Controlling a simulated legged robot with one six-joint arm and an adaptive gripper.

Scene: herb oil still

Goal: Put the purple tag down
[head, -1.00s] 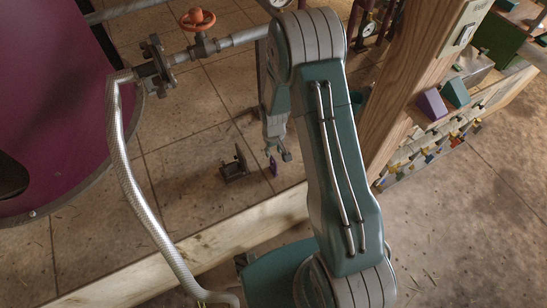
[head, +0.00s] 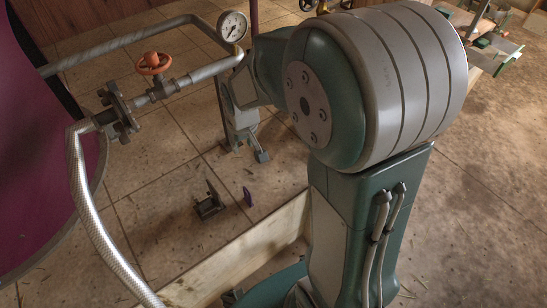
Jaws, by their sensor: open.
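The small purple tag (head: 247,196) appears to stand upright on the tiled floor, just right of a small dark metal bracket (head: 208,204). A narrow gap shows between the tag and the bracket. My gripper (head: 247,153) is open and empty, above the tag in the picture and clear of it. Its fingers are small in view, and my own arm covers much of the area to the right.
A pale wooden beam (head: 250,245) runs along the tiles in front of the tag. A braided hose (head: 92,210), a valve with an orange handwheel (head: 154,63), a pressure gauge (head: 232,26) and a purple vessel (head: 35,170) stand left and behind. Tiles around the tag are mostly clear.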

